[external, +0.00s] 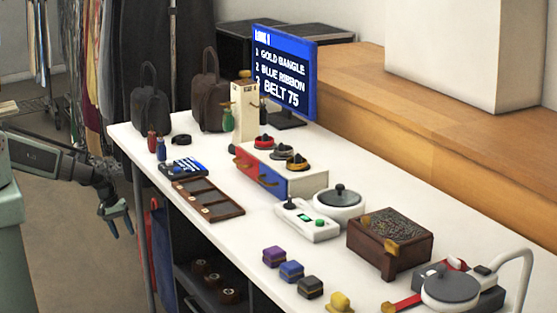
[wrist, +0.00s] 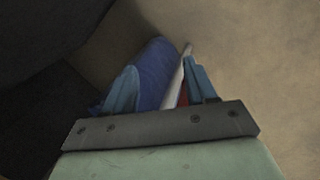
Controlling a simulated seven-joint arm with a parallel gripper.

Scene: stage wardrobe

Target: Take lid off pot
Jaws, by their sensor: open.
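A round white pot (external: 340,213) stands on the table just right of the middle in the external view. A dark grey lid (external: 341,194) with a small knob sits on top of it. My gripper (external: 122,226) hangs low at the left, off the table's left edge and far from the pot. Its jaws are open. The wrist view shows its two blue-grey fingers (wrist: 160,88) apart, with a blue surface, a pale bar and a bit of red beyond them. No pot or lid shows in the wrist view.
A second round white vessel with a grey top (external: 449,287) is at the front right. A white control box (external: 307,222), a brown carved box (external: 390,243) and a drawer unit (external: 283,172) surround the pot.

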